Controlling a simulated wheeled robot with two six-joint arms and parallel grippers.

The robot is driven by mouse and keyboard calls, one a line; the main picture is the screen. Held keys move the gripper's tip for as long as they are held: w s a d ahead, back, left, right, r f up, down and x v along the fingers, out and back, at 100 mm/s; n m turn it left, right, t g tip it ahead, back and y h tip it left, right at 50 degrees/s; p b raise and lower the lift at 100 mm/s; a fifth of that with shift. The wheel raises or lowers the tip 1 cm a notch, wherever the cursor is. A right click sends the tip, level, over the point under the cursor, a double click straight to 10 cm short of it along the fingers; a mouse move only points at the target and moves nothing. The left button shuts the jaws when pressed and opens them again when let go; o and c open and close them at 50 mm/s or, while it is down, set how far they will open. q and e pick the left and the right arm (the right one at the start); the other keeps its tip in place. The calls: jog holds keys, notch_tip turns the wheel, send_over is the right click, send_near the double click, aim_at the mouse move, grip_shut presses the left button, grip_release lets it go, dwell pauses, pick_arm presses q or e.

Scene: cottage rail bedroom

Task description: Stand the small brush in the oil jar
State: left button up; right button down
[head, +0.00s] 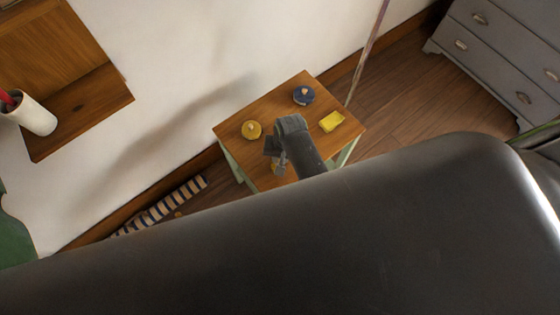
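A small wooden-topped table (235,133) stands by the wall. One of my grippers (274,156), which I take to be the right, is over its top, with its wrist coming in from the lower right. A small pale and amber thing (278,168) shows just below the fingers, too small and covered to identify or to tell whether it is gripped. I cannot make out the small brush or the oil jar for certain. My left gripper is not in view.
On the table are a round yellow thing (251,130), a round dark blue thing (304,95) and a yellow block (331,121). A white cup (33,116) with something red in it is on the wooden shelf (95,102). A grey dresser (500,50) stands at the upper right. My large dark arm link hides the foreground.

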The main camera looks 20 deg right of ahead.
jog(key=shift+f, duration=0.65)
pick_arm(q)
jog(key=shift+f, duration=0.5)
pick_arm(e)
jog(key=shift+r, duration=0.1)
jog(key=c, duration=1.4)
grip_release()
